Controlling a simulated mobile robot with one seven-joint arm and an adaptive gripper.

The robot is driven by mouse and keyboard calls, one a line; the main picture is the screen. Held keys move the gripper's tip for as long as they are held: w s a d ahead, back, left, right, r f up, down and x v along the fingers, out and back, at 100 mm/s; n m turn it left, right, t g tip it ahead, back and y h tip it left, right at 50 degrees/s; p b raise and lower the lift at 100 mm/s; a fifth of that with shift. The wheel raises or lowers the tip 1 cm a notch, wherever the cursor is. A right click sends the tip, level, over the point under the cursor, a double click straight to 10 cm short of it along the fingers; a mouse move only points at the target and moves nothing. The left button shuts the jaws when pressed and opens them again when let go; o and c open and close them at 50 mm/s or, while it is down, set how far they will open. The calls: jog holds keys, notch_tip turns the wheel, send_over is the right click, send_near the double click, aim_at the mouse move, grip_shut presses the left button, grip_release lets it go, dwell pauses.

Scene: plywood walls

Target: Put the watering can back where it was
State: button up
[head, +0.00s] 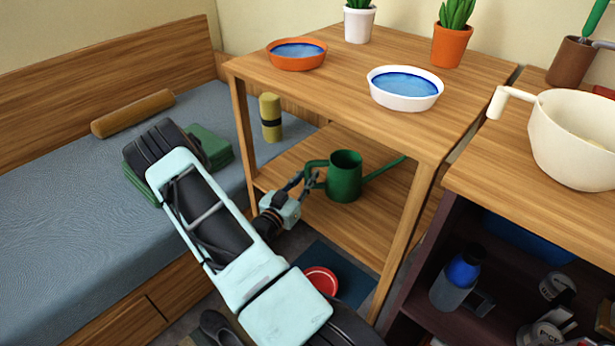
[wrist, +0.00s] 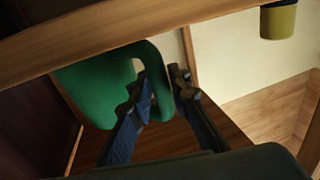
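The green watering can (head: 345,178) is upright on the lower shelf of the wooden table, its spout pointing right and its handle towards my gripper. Whether it rests fully on the board is hard to tell. My gripper (head: 308,180) reaches in from the left at the handle. In the wrist view, the can's green body (wrist: 95,92) is at left, and the handle passes between the two fingertips of my gripper (wrist: 160,88).
The lower shelf (head: 370,225) has bare room around the can. The table top (head: 335,85) above bears an orange dish (head: 297,62), a white dish (head: 404,104) and potted plants. A table leg (head: 242,130) and a yellow-green cylinder (head: 270,118) are near my arm. A red bowl (head: 320,281) lies below.

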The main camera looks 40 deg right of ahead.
jog(key=shift+o, duration=1.4)
jog(key=shift+r, duration=0.1)
jog(key=shift+a, duration=0.25)
jog(key=p+v, duration=0.2)
jog(key=v, duration=0.9)
jog(key=shift+a+p, duration=0.25)
jog(key=shift+p, duration=0.1)
jog(key=shift+s, duration=0.15)
